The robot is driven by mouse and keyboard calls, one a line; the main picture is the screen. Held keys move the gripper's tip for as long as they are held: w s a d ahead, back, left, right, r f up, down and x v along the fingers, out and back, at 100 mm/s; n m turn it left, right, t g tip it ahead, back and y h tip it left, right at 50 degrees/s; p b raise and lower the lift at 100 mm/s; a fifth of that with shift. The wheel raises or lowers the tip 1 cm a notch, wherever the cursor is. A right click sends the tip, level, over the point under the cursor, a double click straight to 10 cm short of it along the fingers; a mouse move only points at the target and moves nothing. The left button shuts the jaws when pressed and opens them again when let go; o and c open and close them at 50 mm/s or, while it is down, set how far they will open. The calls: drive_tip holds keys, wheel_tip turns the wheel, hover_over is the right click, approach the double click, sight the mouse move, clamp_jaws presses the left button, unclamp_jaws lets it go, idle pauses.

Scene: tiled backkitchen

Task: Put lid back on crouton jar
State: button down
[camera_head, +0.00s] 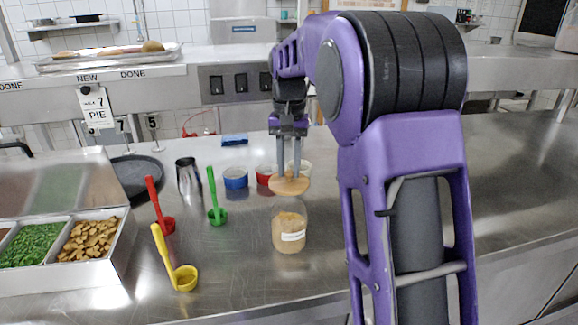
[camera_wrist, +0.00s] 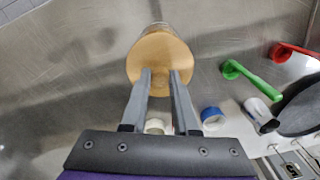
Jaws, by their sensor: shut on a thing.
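The crouton jar (camera_head: 289,232) is a clear jar with tan contents and a white label, standing upright on the steel counter. A round wooden lid (camera_head: 289,185) is held level above it by my gripper (camera_head: 290,172), whose fingers point down. In the head view the lid appears just over the jar's mouth, with a small gap. In the wrist view my gripper (camera_wrist: 160,75) is shut on the lid (camera_wrist: 158,58). The lid hides most of the jar there; only a bit of its glass (camera_wrist: 158,27) shows past the far edge.
Red (camera_head: 160,210), yellow (camera_head: 176,265) and green (camera_head: 216,200) scoops lie left of the jar. A metal cup (camera_head: 187,174), blue container (camera_head: 235,178) and red container (camera_head: 266,173) stand behind. A food bin (camera_head: 88,240) is at left. The counter (camera_head: 510,165) at right is clear.

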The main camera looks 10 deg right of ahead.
sight(289, 181)
drive_tip(key=shift+f+b, duration=0.9)
drive_tip(key=shift+f, duration=2.2)
drive_tip(key=shift+p, duration=0.45)
drive_tip(key=shift+f+p, duration=0.2)
drive_tip(key=shift+p, duration=0.1)
idle(0.3)
drive_tip(key=shift+c, duration=0.6)
unclamp_jaws()
drive_tip(key=shift+r, duration=3.55)
